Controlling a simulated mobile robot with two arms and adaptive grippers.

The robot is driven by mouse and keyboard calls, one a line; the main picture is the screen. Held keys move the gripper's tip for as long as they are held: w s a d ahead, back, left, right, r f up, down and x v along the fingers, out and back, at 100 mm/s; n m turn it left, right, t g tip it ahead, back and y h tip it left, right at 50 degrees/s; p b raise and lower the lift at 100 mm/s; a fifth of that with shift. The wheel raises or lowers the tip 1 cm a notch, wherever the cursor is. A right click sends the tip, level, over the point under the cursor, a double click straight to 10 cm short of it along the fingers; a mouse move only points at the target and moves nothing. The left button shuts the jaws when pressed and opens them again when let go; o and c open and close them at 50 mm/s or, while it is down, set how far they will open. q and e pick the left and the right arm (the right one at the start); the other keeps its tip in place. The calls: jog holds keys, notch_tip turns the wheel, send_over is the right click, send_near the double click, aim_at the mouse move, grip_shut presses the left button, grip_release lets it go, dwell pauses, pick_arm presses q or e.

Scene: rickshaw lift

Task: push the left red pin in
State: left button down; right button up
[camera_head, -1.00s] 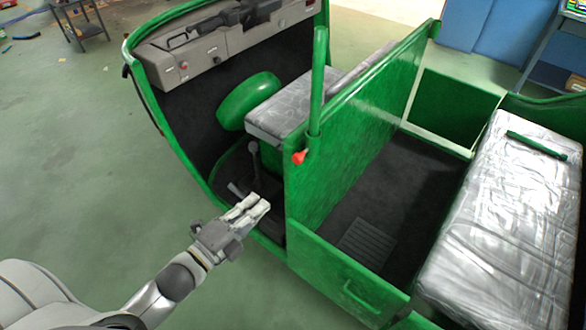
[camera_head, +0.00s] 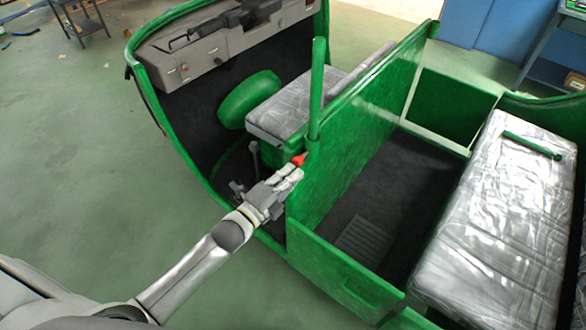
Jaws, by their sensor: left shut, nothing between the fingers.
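The left red pin (camera_head: 299,159) sits at the near end of the green partition (camera_head: 345,150), at the foot of an upright green post (camera_head: 317,90). My left gripper (camera_head: 296,172) is shut and empty. Its fingertips are right at the pin, just below it in the picture, and cover part of it. I cannot tell whether they touch it. My right gripper does not show.
The green rickshaw fills the middle and right. Its silver front seat (camera_head: 290,112) lies behind the post, and a long silver rear seat (camera_head: 490,235) lies at the right. Bare green floor (camera_head: 90,170) is open at the left.

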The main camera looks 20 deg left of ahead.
pick_arm(q)
jog(key=shift+w+d, duration=0.2)
jog(key=shift+w, duration=0.3)
